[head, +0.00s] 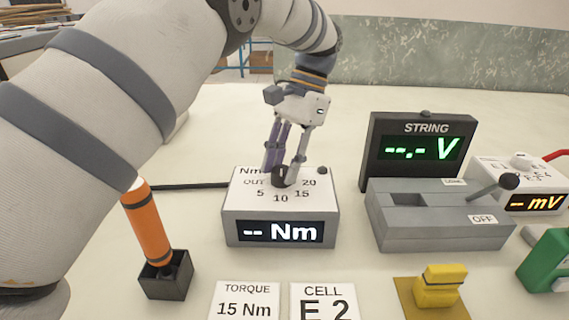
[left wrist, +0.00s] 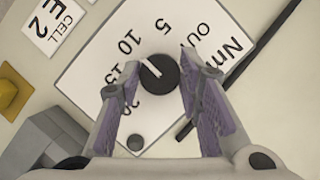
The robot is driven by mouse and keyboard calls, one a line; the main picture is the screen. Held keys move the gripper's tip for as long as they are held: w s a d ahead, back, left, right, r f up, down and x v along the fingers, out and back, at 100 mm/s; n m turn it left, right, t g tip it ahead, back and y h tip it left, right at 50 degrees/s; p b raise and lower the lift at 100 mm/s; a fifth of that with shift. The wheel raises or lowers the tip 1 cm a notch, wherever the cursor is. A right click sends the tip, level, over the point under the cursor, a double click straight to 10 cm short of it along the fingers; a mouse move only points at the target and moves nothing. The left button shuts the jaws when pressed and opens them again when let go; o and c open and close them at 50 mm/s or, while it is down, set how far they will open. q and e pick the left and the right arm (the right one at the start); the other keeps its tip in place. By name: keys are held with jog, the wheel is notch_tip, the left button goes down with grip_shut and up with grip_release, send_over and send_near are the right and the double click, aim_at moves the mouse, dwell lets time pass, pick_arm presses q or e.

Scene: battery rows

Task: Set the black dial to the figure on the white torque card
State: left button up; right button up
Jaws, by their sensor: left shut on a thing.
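The black dial (head: 280,178) sits on top of the grey torque box (head: 232,228). My left gripper (head: 281,174) reaches down from above and is shut on the dial. In the left wrist view the fingers (left wrist: 160,72) flank the dial (left wrist: 160,82), and its white mark points toward the 10. The scale around it reads OUT, 5, 10, 15, 20. The box's display (head: 281,233) shows "-- Nm". The white torque card (head: 246,302) reads 15 Nm. My right gripper is not in view.
A cell card (head: 323,304) reading E 2 lies beside the torque card. An orange-handled tool (head: 148,222) stands in a dark holder at left. A STRING display (head: 418,150), a lever box (head: 440,228), a yellow block (head: 440,288) and a green object (head: 548,258) stand at right.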

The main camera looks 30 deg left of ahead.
aim_at(281, 168)
pick_arm(q)
jog(key=n+h, duration=0.1)
jog(key=n, duration=0.3)
jog(key=shift+a+n+h, duration=0.15)
jog(key=shift+n+h, duration=0.15)
jog(key=shift+h, duration=0.1)
jog(key=n, duration=0.2)
jog(key=n+h, duration=0.1)
jog(key=n, duration=0.1)
jog(key=shift+t+h+p, duration=0.3)
jog(key=shift+p, duration=0.05)
jog(key=shift+a+n, duration=0.1)
jog(key=shift+n, duration=0.2)
jog(key=o, duration=1.1)
notch_tip(281, 168, up, 10)
